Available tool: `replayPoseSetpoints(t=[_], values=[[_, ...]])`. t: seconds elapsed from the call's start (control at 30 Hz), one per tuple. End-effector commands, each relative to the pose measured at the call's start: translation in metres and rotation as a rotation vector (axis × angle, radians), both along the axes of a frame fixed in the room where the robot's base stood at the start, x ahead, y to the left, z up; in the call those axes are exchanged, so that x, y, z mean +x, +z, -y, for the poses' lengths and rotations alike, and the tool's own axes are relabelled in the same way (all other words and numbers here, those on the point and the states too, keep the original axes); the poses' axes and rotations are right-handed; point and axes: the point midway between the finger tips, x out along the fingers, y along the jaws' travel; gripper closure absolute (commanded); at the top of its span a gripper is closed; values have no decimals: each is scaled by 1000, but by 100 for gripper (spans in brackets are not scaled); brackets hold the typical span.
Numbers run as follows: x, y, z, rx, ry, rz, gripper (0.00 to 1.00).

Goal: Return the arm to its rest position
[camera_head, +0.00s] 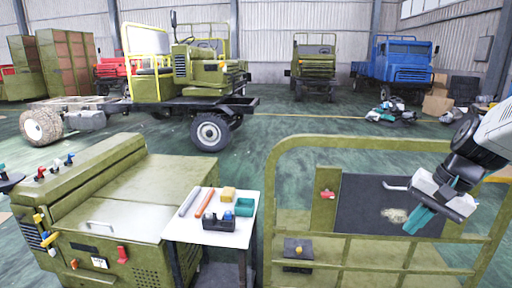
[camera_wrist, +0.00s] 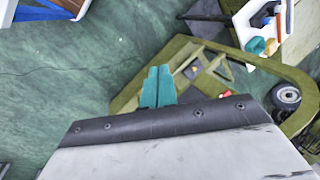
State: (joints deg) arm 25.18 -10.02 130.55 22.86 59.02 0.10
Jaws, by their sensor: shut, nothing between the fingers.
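My gripper (camera_head: 419,219) is at the right of the head view, in front of the dark panel on the green frame. Its teal fingers point down and to the left. In the wrist view my gripper (camera_wrist: 158,72) shows its two teal fingers together, with nothing between them. My arm comes in from the right edge of the head view; much of it is out of the frame.
The green tube frame (camera_head: 345,143) stands close to my gripper. A small white table (camera_head: 185,232) with tools is left of it, beside a green cabinet (camera_head: 150,170). Trucks, including a blue one (camera_head: 400,65), stand behind. Open floor (camera_head: 290,125) lies between.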

Motion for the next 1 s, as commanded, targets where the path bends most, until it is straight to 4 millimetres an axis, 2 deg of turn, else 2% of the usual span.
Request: replayPoseSetpoints(t=[0.03, 0.2, 0.3, 0.4, 0.5, 0.63, 1.0], values=[[-25, 5, -19, -39, 84, -23, 100], [-105, 9, -55, -184, 330, -98, 100], [-142, 10, -66, -269, 445, -107, 100], [-164, 11, -73, -334, 526, -82, 100], [-174, 16, -82, -365, 575, -30, 100], [-176, 24, -91, -379, 611, 22, 100], [-176, 25, -93, -378, 619, 25, 100]])
